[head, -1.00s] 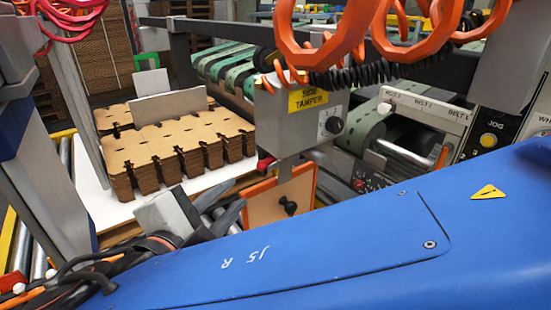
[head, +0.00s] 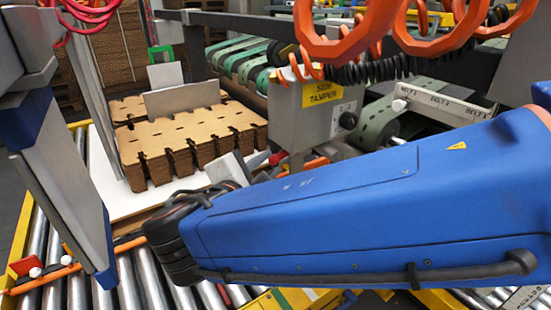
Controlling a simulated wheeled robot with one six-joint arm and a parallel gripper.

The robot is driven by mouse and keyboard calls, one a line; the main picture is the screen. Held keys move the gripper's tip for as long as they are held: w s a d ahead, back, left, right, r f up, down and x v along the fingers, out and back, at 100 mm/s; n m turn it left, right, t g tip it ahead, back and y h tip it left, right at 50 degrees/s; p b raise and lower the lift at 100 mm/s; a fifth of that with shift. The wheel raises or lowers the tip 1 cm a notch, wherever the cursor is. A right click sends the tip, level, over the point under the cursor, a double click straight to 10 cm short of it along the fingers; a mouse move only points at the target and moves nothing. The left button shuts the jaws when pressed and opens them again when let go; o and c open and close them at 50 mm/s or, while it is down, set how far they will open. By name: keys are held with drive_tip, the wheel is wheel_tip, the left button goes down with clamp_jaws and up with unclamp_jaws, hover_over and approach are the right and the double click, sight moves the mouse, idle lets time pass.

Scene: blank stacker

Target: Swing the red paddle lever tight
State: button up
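A small red lever end (head: 278,157) shows beside the lower part of the grey side tamper box (head: 318,120), just above my blue arm. I cannot see its full shape or how far it is turned. My gripper (head: 236,168) is mostly hidden behind my arm and wrist. Only a grey part of it shows, near the front right of the cardboard stack and a little left of the red lever end. Whether they touch, and how the fingers stand, cannot be told.
Stacked cardboard blanks (head: 185,135) lie on a white board (head: 108,178) to the left. A grey upright stands at far left. Rollers (head: 70,292) run along the front left, with a red piece (head: 25,265) on the rail. Orange coiled hoses (head: 345,40) hang above the tamper box.

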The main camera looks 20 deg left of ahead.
sight(273, 161)
drive_tip(key=shift+x, duration=2.65)
drive_tip(key=shift+c, duration=0.5)
clamp_jaws()
